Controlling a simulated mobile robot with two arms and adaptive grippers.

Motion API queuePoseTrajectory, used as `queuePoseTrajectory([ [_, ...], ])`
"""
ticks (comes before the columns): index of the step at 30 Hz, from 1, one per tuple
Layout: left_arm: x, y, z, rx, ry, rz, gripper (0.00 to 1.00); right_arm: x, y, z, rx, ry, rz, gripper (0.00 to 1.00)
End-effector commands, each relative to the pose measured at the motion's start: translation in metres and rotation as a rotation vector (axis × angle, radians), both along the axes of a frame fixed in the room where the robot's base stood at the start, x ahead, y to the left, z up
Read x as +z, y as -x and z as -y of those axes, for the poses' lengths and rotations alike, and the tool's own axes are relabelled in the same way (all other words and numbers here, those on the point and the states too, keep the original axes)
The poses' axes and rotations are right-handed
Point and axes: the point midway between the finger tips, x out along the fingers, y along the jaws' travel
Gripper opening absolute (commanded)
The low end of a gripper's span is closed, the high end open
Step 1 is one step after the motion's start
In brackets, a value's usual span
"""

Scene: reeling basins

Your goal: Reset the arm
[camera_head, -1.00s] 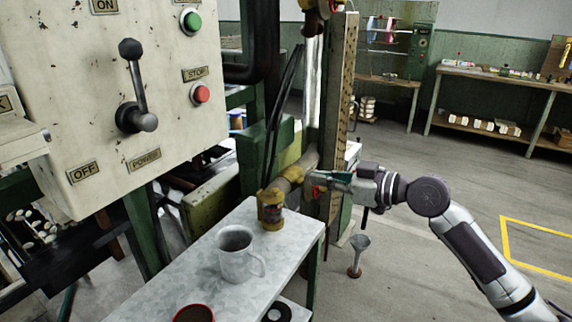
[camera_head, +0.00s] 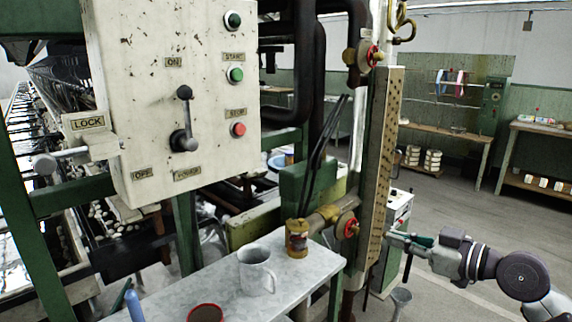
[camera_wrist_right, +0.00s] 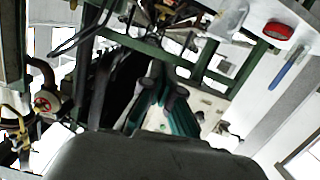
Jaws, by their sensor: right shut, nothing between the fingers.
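My right arm reaches in from the lower right of the head view. Its right gripper (camera_head: 392,238) is shut and empty, its tip pointing left beside the perforated upright board (camera_head: 379,165). A red valve wheel (camera_head: 347,225) on the pipe stands just left of that board, apart from the fingers. In the right wrist view the teal fingers (camera_wrist_right: 162,88) point up the picture among dark machine parts. My left gripper is not in view.
A control panel (camera_head: 150,100) stands left. Floor is open at right.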

Motion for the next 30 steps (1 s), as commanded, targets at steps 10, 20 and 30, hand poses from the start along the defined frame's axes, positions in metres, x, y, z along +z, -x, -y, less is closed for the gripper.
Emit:
queuePoseTrajectory([
  [10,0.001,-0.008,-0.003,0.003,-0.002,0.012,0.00,-0.053,-0.026,0.023,-0.111,-0.023,-0.080,0.00],
  [20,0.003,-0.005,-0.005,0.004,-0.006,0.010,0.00,-0.160,-0.047,0.059,-0.291,-0.028,-0.224,0.00],
  [30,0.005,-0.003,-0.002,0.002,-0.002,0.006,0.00,-0.390,0.001,0.102,-0.561,0.064,-0.516,0.00],
])
